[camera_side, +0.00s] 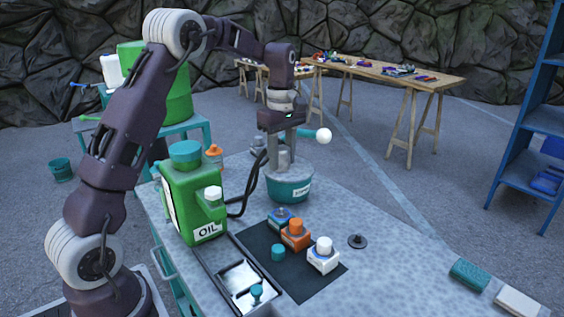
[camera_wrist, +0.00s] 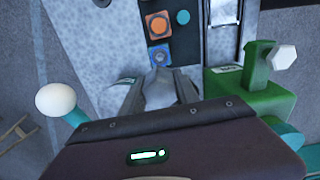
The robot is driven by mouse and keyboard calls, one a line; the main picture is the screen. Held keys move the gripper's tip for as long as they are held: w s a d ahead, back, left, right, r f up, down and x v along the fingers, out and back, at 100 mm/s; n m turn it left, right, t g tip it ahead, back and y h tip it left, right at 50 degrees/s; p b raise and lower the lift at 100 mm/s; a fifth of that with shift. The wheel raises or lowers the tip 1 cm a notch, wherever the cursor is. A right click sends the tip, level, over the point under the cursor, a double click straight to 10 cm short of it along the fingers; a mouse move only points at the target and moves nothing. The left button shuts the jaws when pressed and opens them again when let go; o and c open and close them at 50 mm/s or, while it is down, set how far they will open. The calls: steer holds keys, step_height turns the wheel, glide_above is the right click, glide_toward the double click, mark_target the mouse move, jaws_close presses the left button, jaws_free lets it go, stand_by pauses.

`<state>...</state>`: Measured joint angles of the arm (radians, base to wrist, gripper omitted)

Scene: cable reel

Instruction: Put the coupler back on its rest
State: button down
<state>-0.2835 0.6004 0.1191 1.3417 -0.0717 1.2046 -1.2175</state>
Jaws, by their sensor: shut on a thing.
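My gripper (camera_side: 284,146) points down above a round teal drum (camera_side: 291,192) with a white label. Its fingers are closed on a grey cylindrical piece (camera_side: 283,159), apparently the coupler, at the drum's top. In the wrist view, a grey tapered piece (camera_wrist: 158,88) shows between the fingers. The fingers partly hide the piece, and I cannot tell whether it touches the drum. I cannot make out which thing is the coupler's rest.
A green oil can (camera_side: 180,213) stands close left of the drum. A white ball knob (camera_side: 323,136) on a teal stem is right of my gripper. Blue, orange (camera_side: 295,235) and white (camera_side: 323,257) blocks sit on a black mat. The bench's right part is mostly clear.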

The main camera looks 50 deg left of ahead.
steer(key=s+d+r+m, duration=0.1)
steer(key=s+d+m, duration=0.1)
steer(key=d+m, duration=0.8)
steer(key=n, duration=1)
glide_above(359, 235)
step_height(359, 235, down, 11)
steer(key=shift+d+f, duration=0.1)
steer(key=shift+f, duration=4.25)
steer(key=c, duration=0.8)
jaws_free()
steer(key=shift+c, duration=0.2)
